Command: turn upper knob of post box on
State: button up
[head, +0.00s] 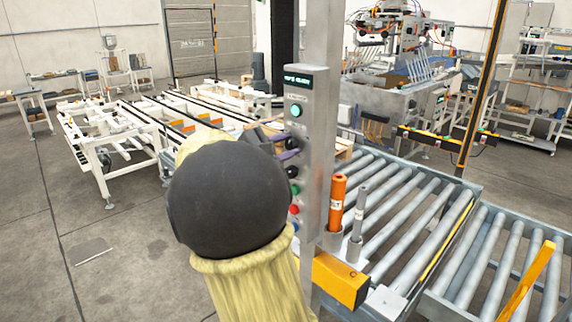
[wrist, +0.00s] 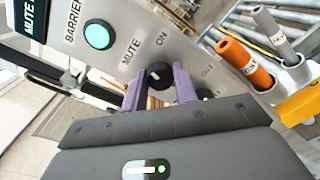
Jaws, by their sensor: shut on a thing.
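The post box (head: 317,115) is a grey upright box with a small lit display and a teal button at its top. Its upper knob (wrist: 160,72) is black, with the labels MUTE and ON printed beside it. My gripper (wrist: 160,84) has its two purple fingers on either side of this knob, shut on it. In the head view my gripper (head: 284,150) reaches the box face from the left, and my arm hides part of it. I cannot clearly tell the knob's setting. A second black knob (wrist: 205,94) sits just beyond the right finger, partly hidden.
Lower on the box are a red button (head: 294,210) and others. An orange cylinder (head: 337,203) and a grey cylinder (head: 358,212) stand right of the box. Roller conveyors (head: 410,215) lie behind. The floor at left is open.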

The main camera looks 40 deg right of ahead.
jog(key=m+b, duration=0.1)
jog(key=b, duration=0.2)
jog(key=m+b, duration=0.2)
jog(key=shift+f+b, duration=0.35)
jog(key=shift+b, duration=0.05)
jog(key=shift+r+m+b, duration=0.2)
jog(key=shift+m+b, duration=0.5)
jog(key=shift+b, duration=0.1)
jog(key=shift+r, duration=0.1)
jog(key=o, duration=1)
jog(key=shift+c, duration=0.2)
jog(key=shift+a, duration=0.15)
jog(key=s+a+b, duration=0.1)
jog(key=a+b, duration=0.1)
jog(key=a, duration=1.5)
jog(key=shift+s+r, duration=0.2)
jog(key=shift+r, duration=0.05)
